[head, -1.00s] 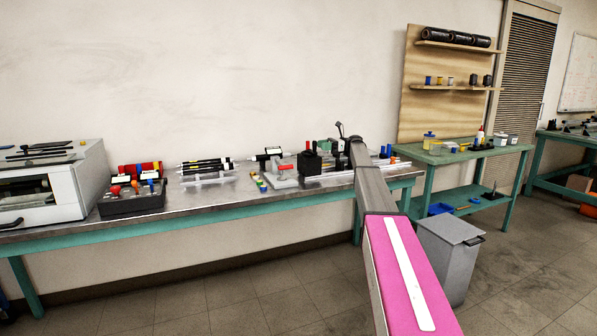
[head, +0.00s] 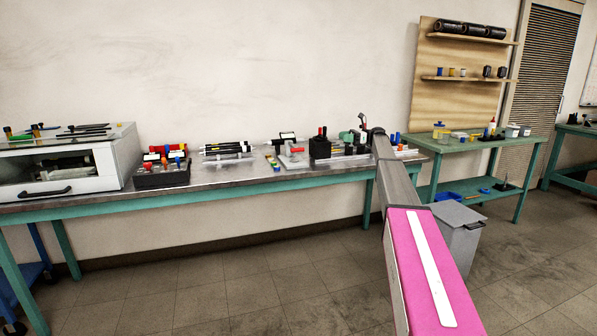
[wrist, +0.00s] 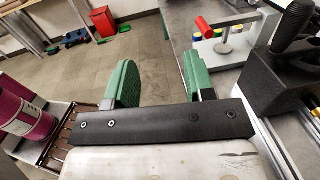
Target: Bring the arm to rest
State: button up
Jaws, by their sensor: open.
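My gripper (wrist: 161,85) shows in the wrist view with its two green fingers apart and nothing between them. It is near the front edge of the metal-topped workbench (wrist: 178,17), with floor showing beyond the fingers. In the head view my arm reaches forward over the right part of the workbench (head: 225,187). The gripper's fingers are too small and hidden there to make out.
A black block (head: 320,148) stands on the bench close to my arm; it also shows at the wrist view's right (wrist: 277,75). A red-handled clamp (wrist: 203,27) is near the fingers. A grey bin (head: 462,228) stands right of my arm. Floor in front is clear.

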jog(key=s+a+f+n+t+h, duration=0.1)
jog(key=s+a+f+n+h, duration=0.15)
jog(key=s+f, duration=0.75)
jog(key=s+a+f+n+t+h, duration=0.1)
jog(key=s+a+f+h, duration=0.2)
jog(key=s+f, duration=0.7)
jog(key=s+a+f+n+t+h, duration=0.1)
jog(key=s+a+f+n+h, duration=0.15)
jog(key=s+f, duration=0.7)
jog(key=s+d+f+n+h, duration=0.1)
jog(key=s+f+n+h, duration=0.2)
jog(key=s, duration=0.6)
jog(key=s+d+f+n+h, duration=0.1)
jog(key=s+f+n+h, duration=0.2)
jog(key=s, duration=0.7)
jog(key=s+d+f+n+h, duration=0.2)
jog(key=s+f, duration=0.3)
jog(key=s, duration=0.5)
jog(key=shift+n+t+h, duration=0.3)
jog(key=shift+n+h, duration=0.5)
jog(key=shift+n, duration=0.1)
jog(key=shift+d+f, duration=0.1)
